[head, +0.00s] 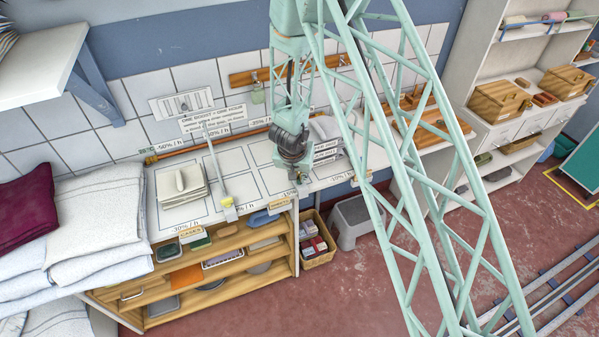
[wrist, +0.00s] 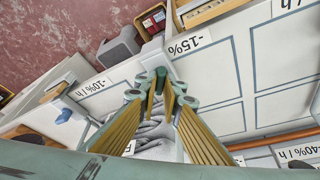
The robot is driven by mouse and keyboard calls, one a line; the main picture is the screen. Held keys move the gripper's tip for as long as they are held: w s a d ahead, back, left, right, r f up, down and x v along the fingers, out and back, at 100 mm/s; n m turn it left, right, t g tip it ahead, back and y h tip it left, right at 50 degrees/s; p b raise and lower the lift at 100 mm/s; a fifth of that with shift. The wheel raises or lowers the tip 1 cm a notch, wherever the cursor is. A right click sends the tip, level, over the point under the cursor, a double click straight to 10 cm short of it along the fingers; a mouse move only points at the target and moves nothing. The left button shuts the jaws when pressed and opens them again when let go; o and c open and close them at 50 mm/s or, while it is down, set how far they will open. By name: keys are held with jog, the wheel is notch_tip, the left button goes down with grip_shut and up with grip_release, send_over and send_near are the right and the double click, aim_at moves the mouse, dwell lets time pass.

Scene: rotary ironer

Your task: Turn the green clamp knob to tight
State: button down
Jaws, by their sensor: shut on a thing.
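My gripper (wrist: 160,92) has its yellow-lined fingers closed in on a pale grey-green rounded piece, which looks like the clamp knob (wrist: 160,73). The fingers cover much of it, and its turn position cannot be read. In the head view my gripper (head: 299,177) points down at the front edge of the white worktop (head: 235,196), where the knob itself is too small to make out.
Folded grey cloths (wrist: 155,130) lie close by the fingers. A folded cream stack (head: 181,187) and an upright bar with a yellow foot (head: 229,211) are left on the worktop. A basket (head: 318,258) and grey stool (head: 352,222) stand on the floor.

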jog(key=shift+r+m+h+p, duration=0.1)
jog(key=shift+m+h+p, duration=0.2)
jog(key=shift+m+p, duration=0.55)
jog(key=shift+w+a+m+p, duration=0.1)
jog(key=shift+m+p, duration=0.25)
jog(key=shift+p, duration=0.2)
jog(key=shift+w+m+g+h, duration=0.1)
jog(key=shift+m+g+h, duration=0.2)
jog(key=shift+m+h, duration=0.65)
jog(key=shift+a+m+g, duration=0.1)
jog(key=shift+m+g, duration=0.2)
jog(key=shift+m, duration=1.15)
jog(key=shift+w+m+g+h, duration=0.1)
jog(key=shift+m+g+h, duration=0.35)
jog(key=shift+m, duration=1.05)
jog(key=shift+m+g, duration=0.25)
jog(key=shift+m, duration=0.15)
jog(key=c, duration=2.8)
grip_release()
